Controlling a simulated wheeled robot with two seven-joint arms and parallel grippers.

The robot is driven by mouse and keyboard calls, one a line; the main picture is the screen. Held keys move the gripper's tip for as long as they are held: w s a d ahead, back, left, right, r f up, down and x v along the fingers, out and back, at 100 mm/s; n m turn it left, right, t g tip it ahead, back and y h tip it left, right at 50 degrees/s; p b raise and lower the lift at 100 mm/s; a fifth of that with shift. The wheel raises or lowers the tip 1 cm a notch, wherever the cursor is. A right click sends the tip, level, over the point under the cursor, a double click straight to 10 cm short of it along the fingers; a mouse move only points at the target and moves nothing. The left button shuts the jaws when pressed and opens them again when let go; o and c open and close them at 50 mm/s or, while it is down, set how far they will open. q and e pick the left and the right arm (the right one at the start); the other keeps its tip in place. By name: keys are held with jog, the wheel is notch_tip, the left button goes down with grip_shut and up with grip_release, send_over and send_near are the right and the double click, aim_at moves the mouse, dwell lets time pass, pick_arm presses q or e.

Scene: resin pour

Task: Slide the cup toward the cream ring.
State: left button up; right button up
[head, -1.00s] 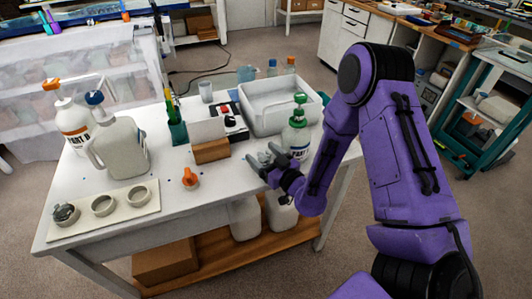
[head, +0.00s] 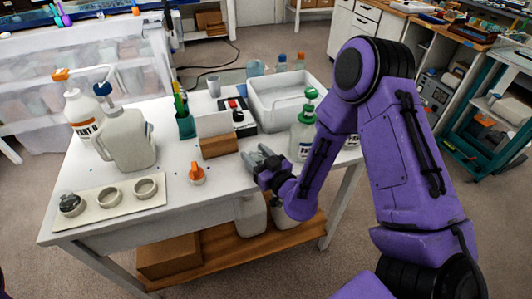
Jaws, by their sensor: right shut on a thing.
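My right gripper (head: 262,161) is low over the table's front right part, its grey fingers shut on a small pale thing that looks like the cup. The fingers hide most of it, and its outline is hard to make out. A cream plate (head: 92,216) at the front left bears round, ring-shaped holders. The middle ring (head: 108,197) and right ring (head: 145,188) look empty; the left one holds a grey piece (head: 71,204). I cannot tell which ring is the cream ring. The gripper is well to the right of the plate. My left gripper is out of view.
An orange-capped piece (head: 197,173) stands between gripper and plate. A brown block (head: 220,145) is behind the gripper, a green-capped bottle (head: 302,130) to its right.

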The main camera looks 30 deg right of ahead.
aim_at(248, 182)
jog(key=shift+w+a+b, duration=0.15)
jog(key=shift+w+a, duration=0.05)
jog(key=shift+a, duration=0.7)
jog(key=shift+w+a+b, duration=0.15)
jog(key=shift+w+a, duration=0.1)
jog(key=shift+a, duration=0.7)
jog(key=shift+w+a+b, duration=0.15)
jog(key=shift+w+a, duration=0.05)
jog(key=shift+a, duration=0.7)
jog(key=o, duration=1.1)
jog(key=s, duration=0.1)
jog(key=s+b, duration=0.1)
jog(key=s, duration=0.1)
jog(key=s+b, duration=0.1)
jog(key=s, duration=0.1)
jog(key=shift+s+d+f, duration=0.1)
jog(key=shift+s+f, duration=0.05)
jog(key=shift+f, duration=0.1)
jog(key=s+p, duration=0.5)
jog(key=shift+s+d+r, duration=0.1)
jog(key=shift+d+r, duration=0.05)
jog(key=shift+r, duration=0.1)
